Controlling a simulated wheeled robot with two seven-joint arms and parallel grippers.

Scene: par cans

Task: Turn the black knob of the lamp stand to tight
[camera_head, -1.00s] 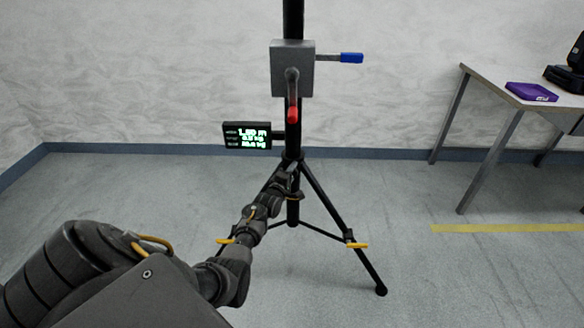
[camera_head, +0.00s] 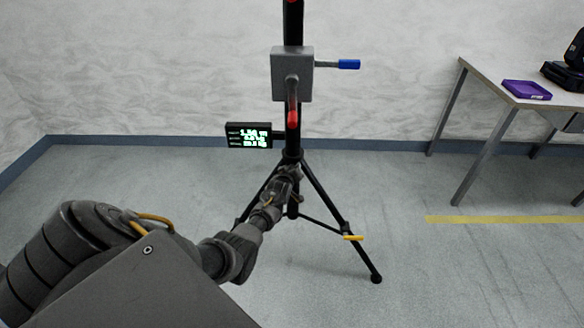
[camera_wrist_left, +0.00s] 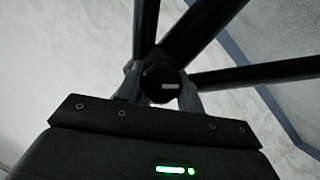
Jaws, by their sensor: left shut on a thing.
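The lamp stand (camera_head: 292,120) is a black tripod with a vertical mast in the middle of the head view. In the left wrist view its black knob (camera_wrist_left: 160,82) sits between the two fingers of my left gripper (camera_wrist_left: 160,92), with a small pale mark on its face. My left gripper also shows in the head view (camera_head: 290,175), at the stand just below where the legs meet. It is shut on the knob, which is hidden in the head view. I cannot tell how tight the knob is. My right gripper is in neither view.
A grey winch box (camera_head: 292,74) on the mast has a blue-ended handle (camera_head: 349,64) and a red-ended crank (camera_head: 293,118). A small lit display (camera_head: 248,135) hangs left of the mast. A table (camera_head: 500,85) with a purple tray (camera_head: 527,90) stands right. Floor between is clear.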

